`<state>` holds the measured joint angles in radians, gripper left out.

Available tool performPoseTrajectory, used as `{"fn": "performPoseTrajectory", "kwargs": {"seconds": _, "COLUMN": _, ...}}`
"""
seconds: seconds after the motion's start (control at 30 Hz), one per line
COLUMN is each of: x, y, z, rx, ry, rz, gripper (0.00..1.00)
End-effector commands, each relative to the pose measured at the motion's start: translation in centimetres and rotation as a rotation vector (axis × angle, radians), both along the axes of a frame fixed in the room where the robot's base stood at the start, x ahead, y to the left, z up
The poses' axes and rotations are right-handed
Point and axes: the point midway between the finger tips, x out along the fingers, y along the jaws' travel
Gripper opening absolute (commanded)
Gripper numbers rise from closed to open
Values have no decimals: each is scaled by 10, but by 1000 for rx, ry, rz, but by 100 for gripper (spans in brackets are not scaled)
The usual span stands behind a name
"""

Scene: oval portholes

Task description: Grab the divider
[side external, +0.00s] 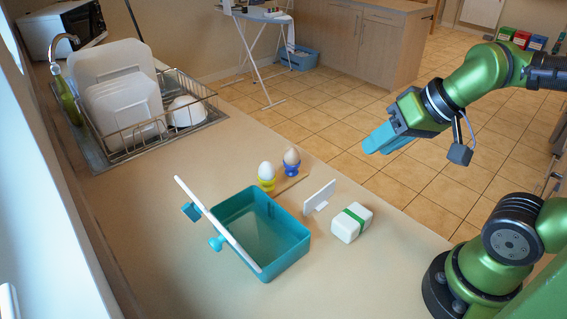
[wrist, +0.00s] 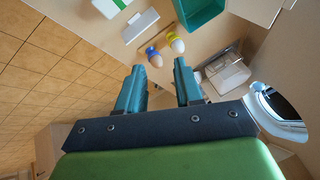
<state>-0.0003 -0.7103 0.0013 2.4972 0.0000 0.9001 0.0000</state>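A small white upright panel, which looks like the divider (side external: 319,198), stands on the counter between the teal box and a white block with a green band. It also shows at the top of the wrist view (wrist: 140,25). The open teal box (side external: 283,255) has a white panel seen edge-on, with teal knobs (side external: 216,243), along its left side. My gripper (side external: 372,147) is up in the air, to the right of and above the divider, well apart from it. In the wrist view my gripper's two teal fingers (wrist: 158,68) are spread with nothing between them.
The white block with the green band (side external: 351,223) is just right of the divider. Two eggs in a yellow cup (side external: 267,184) and a blue cup (side external: 291,170) stand behind it. A dish rack (side external: 150,125) is at the back left.

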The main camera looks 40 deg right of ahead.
Motion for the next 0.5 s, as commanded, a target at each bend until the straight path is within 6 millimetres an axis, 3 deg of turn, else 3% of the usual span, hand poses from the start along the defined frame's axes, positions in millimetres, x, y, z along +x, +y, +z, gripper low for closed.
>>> {"fn": "performPoseTrajectory", "kwargs": {"seconds": 0.17, "x": 30, "y": 1, "z": -16, "rx": -79, "ry": 130, "rz": 97, "gripper": 35}}
{"fn": "performPoseTrajectory", "kwargs": {"seconds": 0.27, "x": 53, "y": 1, "z": -25, "rx": -206, "ry": 202, "rz": 314, "gripper": 35}}
{"fn": "performPoseTrajectory", "kwargs": {"seconds": 0.5, "x": 104, "y": 1, "z": -51, "rx": -472, "ry": 306, "rz": 999, "gripper": 35}}
